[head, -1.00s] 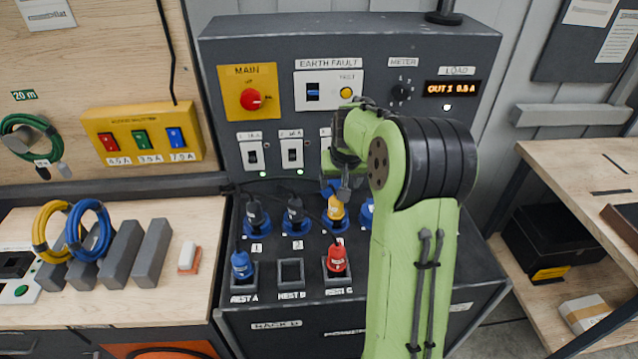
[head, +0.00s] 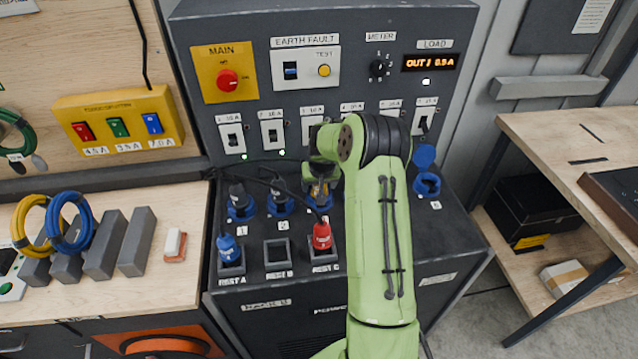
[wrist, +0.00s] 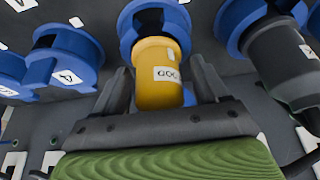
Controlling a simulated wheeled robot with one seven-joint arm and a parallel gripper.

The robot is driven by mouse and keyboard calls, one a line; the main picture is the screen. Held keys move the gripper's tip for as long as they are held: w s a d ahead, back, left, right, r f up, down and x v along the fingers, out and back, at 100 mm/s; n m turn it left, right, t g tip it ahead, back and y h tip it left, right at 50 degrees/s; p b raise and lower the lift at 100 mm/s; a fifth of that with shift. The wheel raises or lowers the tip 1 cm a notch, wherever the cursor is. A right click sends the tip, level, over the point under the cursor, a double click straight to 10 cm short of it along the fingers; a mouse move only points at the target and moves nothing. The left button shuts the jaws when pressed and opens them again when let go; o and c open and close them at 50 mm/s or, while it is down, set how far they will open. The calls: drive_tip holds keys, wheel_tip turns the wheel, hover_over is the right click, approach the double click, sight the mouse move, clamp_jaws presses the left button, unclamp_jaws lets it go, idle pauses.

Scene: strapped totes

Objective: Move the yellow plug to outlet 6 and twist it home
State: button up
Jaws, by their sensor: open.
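The yellow plug (wrist: 158,88) sits in a blue outlet in the wrist view, next to the outlet labelled 4 (wrist: 66,75). In the head view the yellow plug (head: 318,194) is partly covered by my gripper. My gripper (wrist: 160,92) is open, with one finger on each side of the plug; I cannot tell whether either finger touches it. Outlet 6 (head: 428,186) is at the right end of the row in the head view, empty, with its blue lid raised.
Dark plugs stand in outlet 1 (head: 238,200) and outlet 2 (head: 280,197). A blue plug (head: 228,248) is in rest A and a red plug (head: 321,237) in rest C. Rest B (head: 277,254) is empty. My arm covers part of the outlet row.

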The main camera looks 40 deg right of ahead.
drive_tip(key=shift+c, duration=0.5)
drive_tip(key=c, duration=1.1)
drive_tip(key=shift+o, duration=0.2)
drive_tip(key=shift+n+t+y+b, duration=0.35)
drive_tip(key=shift+n+y, duration=0.25)
drive_tip(key=shift+n, duration=0.9)
drive_tip(key=shift+n, duration=0.7)
drive_tip(key=n, duration=0.1)
drive_tip(key=n+y, duration=0.1)
drive_tip(key=n, duration=0.1)
drive_tip(key=n+y, duration=0.1)
drive_tip(key=shift+a+n+b, duration=0.25)
drive_tip(key=shift+n+b, duration=0.1)
drive_tip(key=shift+n, duration=0.05)
drive_tip(key=shift+r, duration=0.1)
drive_tip(key=shift+r+p, duration=2.1)
drive_tip(key=shift+r, duration=1.4)
